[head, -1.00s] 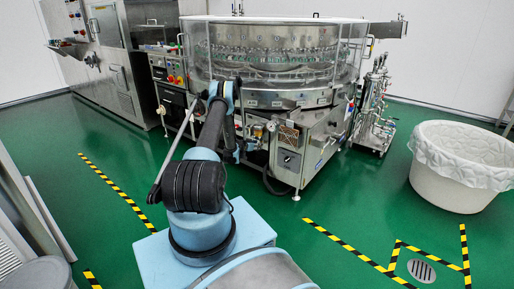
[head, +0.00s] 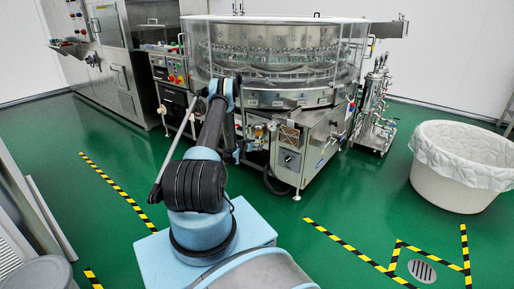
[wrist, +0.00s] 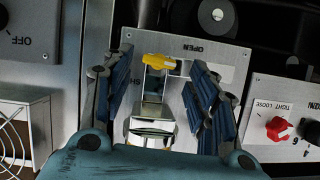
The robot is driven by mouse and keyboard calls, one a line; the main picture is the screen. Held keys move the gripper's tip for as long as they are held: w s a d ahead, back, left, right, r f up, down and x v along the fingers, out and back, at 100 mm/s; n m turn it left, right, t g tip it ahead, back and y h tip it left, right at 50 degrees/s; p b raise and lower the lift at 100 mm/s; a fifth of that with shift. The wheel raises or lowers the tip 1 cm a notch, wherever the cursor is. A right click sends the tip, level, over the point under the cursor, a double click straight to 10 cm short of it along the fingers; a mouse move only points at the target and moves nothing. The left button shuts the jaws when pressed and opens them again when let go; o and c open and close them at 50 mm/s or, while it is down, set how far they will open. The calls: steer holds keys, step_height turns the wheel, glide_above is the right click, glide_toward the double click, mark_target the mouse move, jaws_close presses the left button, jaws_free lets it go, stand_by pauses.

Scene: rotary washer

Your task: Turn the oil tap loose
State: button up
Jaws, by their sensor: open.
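In the wrist view, my gripper (wrist: 149,69) is open, with one finger on each side of a metal fitting with a yellow top (wrist: 160,64). The fitting stands in front of a plate (wrist: 225,72) marked OPEN. I see no clear contact between the fingers and the fitting. A red knob (wrist: 278,128) by a TIGHT LOOSE label is to the right, outside the fingers. No label I can read names the oil tap, so I cannot tell which part it is. In the head view my arm hides the gripper and fitting.
The round washer (head: 275,97) stands ahead with its lower metal cabinet (head: 318,140). In the wrist view, a panel marked OFF (wrist: 30,32) and a fan grille (wrist: 18,135) lie close on the left.

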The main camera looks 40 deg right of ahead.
steer(key=v, duration=0.5)
steer(key=shift+s+a+r, duration=0.1)
steer(key=shift+a+r, duration=0.05)
steer(key=shift+a, duration=0.2)
